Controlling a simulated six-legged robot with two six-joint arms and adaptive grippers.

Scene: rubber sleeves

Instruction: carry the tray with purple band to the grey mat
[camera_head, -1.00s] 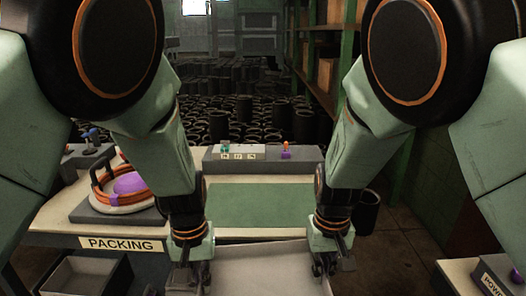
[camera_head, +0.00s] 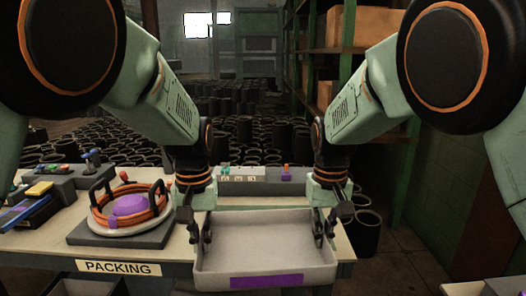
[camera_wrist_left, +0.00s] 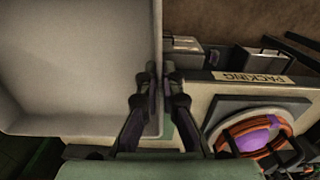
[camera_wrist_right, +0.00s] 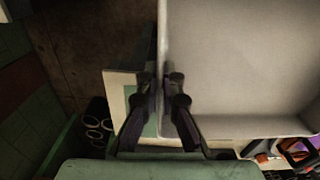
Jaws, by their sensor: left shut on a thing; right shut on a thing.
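The light grey tray (camera_head: 210,272) has a purple band (camera_head: 266,281) on its near wall. It is upright and looks empty, in front of and over the near part of the packing table. My left gripper (camera_head: 200,235) is shut on its left wall, my right gripper (camera_head: 325,232) on its right wall. The left wrist view shows the tray (camera_wrist_left: 80,60) between the left fingers (camera_wrist_left: 162,95); the right wrist view shows the tray (camera_wrist_right: 240,60) between the right fingers (camera_wrist_right: 160,95). I cannot make out a grey mat; the tray hides the table behind it.
The packing table (camera_head: 182,250) has a round fixture (camera_head: 130,206) with orange rings and a purple centre left of the tray. A control box (camera_head: 240,173) stands along its back edge. Black sleeves (camera_head: 366,232) stand on the floor behind and right. Green shelving (camera_head: 345,90) is at right.

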